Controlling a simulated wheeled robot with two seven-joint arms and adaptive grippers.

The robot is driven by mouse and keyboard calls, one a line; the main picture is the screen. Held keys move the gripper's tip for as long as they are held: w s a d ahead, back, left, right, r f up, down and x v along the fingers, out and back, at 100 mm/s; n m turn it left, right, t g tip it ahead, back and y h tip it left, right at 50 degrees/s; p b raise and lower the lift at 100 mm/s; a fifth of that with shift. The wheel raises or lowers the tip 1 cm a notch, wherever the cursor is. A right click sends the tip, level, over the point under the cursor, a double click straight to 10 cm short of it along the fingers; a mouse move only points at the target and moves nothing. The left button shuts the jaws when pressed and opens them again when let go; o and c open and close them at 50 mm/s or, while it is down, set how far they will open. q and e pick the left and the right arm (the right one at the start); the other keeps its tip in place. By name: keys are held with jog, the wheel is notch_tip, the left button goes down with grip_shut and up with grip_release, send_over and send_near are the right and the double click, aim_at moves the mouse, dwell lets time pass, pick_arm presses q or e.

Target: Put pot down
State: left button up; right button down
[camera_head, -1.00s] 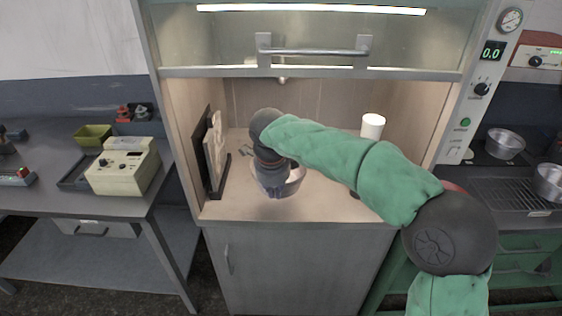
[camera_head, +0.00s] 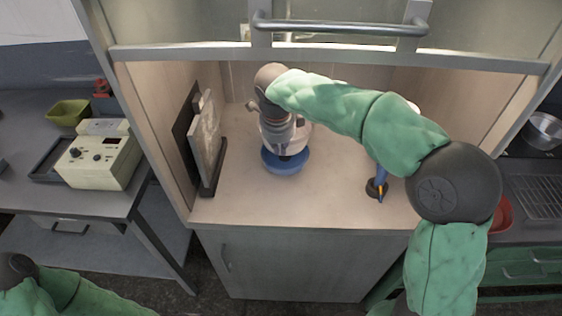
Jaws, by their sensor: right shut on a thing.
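My right arm reaches into the open hood. Its gripper (camera_head: 285,148) points down over the worktop and is shut on a pale metal pot (camera_head: 300,136). The pot is mostly hidden behind the wrist and fingers. A round blue piece (camera_head: 284,164) shows just under the gripper and pot, close to the worktop (camera_head: 300,204). I cannot tell whether the pot touches it. Part of my left arm shows at the bottom left, but its gripper is out of view.
A framed board (camera_head: 208,140) stands upright on the left of the worktop. A dark-based object with a blue upright part (camera_head: 376,189) stands on the right, beside my arm. The hood's sash handle (camera_head: 340,27) crosses above. Clear worktop lies in front of the gripper.

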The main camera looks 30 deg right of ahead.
aim_at(280, 170)
jog(key=x, duration=0.2)
jog(key=b+x, duration=0.1)
jog(key=x, duration=0.1)
jog(key=s+a+b+x, duration=0.1)
jog(key=x, duration=0.1)
jog(key=shift+w+d+f, duration=0.1)
jog(key=shift+f, duration=0.15)
jog(key=shift+r, duration=0.1)
jog(key=shift+f+b, duration=0.4)
jog(key=c, duration=1.4)
grip_release()
jog(key=shift+f, duration=0.1)
